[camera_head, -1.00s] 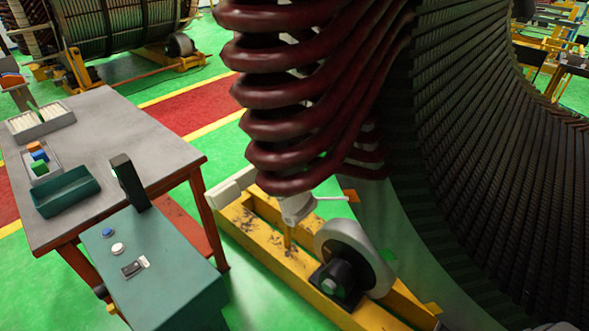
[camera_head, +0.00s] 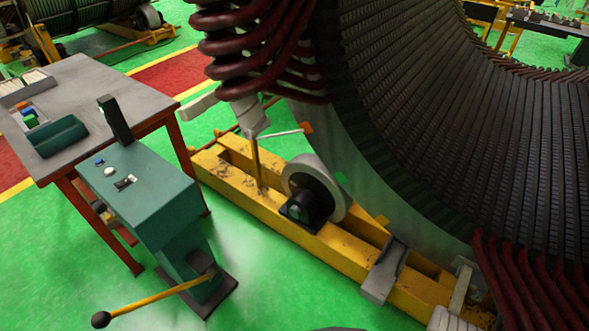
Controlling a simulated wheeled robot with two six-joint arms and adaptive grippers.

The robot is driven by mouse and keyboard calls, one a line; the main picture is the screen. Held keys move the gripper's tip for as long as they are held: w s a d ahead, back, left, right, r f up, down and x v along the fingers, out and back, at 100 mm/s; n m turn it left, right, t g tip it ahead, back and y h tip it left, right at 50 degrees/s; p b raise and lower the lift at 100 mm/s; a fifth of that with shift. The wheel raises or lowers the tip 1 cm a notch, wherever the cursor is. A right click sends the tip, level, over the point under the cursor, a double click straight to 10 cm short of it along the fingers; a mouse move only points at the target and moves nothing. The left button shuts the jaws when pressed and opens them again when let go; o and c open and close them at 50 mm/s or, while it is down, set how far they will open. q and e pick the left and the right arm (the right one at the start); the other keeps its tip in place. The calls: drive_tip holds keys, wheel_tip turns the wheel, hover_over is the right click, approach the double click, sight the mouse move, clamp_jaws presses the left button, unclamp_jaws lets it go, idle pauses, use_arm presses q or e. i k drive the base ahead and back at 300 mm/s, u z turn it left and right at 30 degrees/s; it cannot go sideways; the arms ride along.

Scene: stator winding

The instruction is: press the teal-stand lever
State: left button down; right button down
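The teal stand (camera_head: 143,190) stands at the lower left in the head view, on a dark foot plate at the floor. Its lever (camera_head: 157,300) is a yellow rod that runs from the stand's base out to the lower left. The rod ends in a black ball knob (camera_head: 101,319) near the bottom edge. The stand's top panel has a blue button (camera_head: 99,162), a white button (camera_head: 109,171), a small switch (camera_head: 124,183) and an upright dark panel at the back. Neither of my grippers shows clearly in this view.
A grey-topped table (camera_head: 85,88) with a green tray (camera_head: 60,136) stands behind the stand. A yellow frame (camera_head: 235,195) with a roller (camera_head: 320,185) carries the large stator (camera_head: 430,130) at the right. Green floor (camera_head: 280,290) lies clear between stand and frame.

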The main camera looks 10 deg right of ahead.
sight(101, 319)
drive_tip(key=z, duration=1)
drive_tip(key=k, duration=1)
drive_tip(key=u, duration=1.5)
